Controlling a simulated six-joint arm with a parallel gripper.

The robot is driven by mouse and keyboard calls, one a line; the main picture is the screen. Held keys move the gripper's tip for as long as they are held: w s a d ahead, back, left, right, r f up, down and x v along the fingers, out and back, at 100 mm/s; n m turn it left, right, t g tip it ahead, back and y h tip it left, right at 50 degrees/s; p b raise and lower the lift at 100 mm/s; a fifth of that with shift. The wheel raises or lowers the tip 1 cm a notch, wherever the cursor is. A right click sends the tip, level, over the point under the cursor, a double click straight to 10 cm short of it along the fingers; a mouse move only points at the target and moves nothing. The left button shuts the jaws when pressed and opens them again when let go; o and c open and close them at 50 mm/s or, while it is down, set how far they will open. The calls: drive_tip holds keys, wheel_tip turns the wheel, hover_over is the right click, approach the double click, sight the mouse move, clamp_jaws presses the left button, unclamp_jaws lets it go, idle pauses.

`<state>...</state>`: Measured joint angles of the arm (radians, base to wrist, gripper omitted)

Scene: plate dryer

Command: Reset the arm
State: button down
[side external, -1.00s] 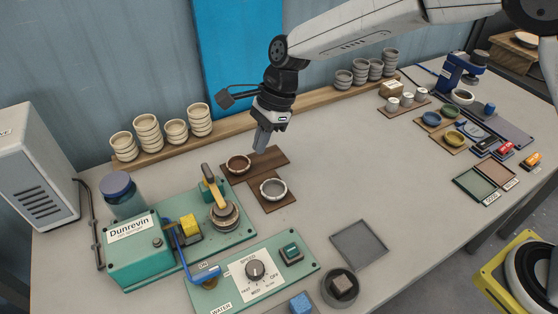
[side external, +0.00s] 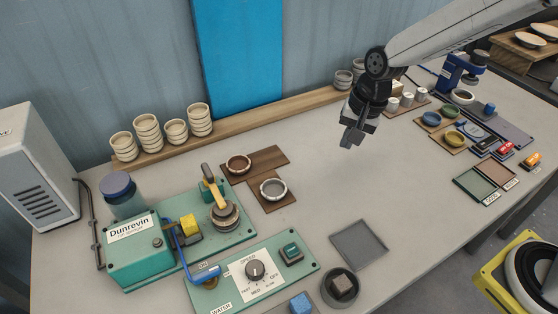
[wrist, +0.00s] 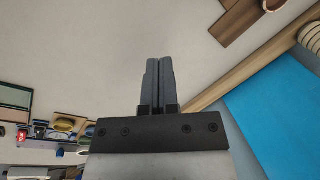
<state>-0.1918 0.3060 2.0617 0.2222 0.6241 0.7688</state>
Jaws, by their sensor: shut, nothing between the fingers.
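My gripper (side external: 347,140) is shut and empty. It hangs in the air above the bare middle of the bench (side external: 330,185), right of the two brown boards. In the wrist view its two fingers (wrist: 158,65) lie together with nothing between them. A brown bowl (side external: 238,165) sits on the farther board, and a grey bowl with a pale rim (side external: 273,188) sits on the nearer one. My gripper is apart from both.
The green Dunrevin machine (side external: 150,250) and a control panel with a dial (side external: 255,270) stand at front left. A grey tray (side external: 358,245) lies front centre. Stacked bowls (side external: 147,132) line the back shelf. Small bowls and coloured pads (side external: 485,185) are at right.

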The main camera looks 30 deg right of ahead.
drive_tip(key=s+d+f+n+t+h, duration=0.1)
drive_tip(key=s+d+f+n, duration=0.1)
drive_tip(key=s+d+n, duration=0.6)
drive_tip(key=s+d, duration=0.2)
drive_tip(key=s, duration=0.1)
drive_tip(key=shift+s+n+h, duration=0.3)
drive_tip(key=shift+s+h, duration=0.1)
drive_tip(key=shift+f, duration=0.1)
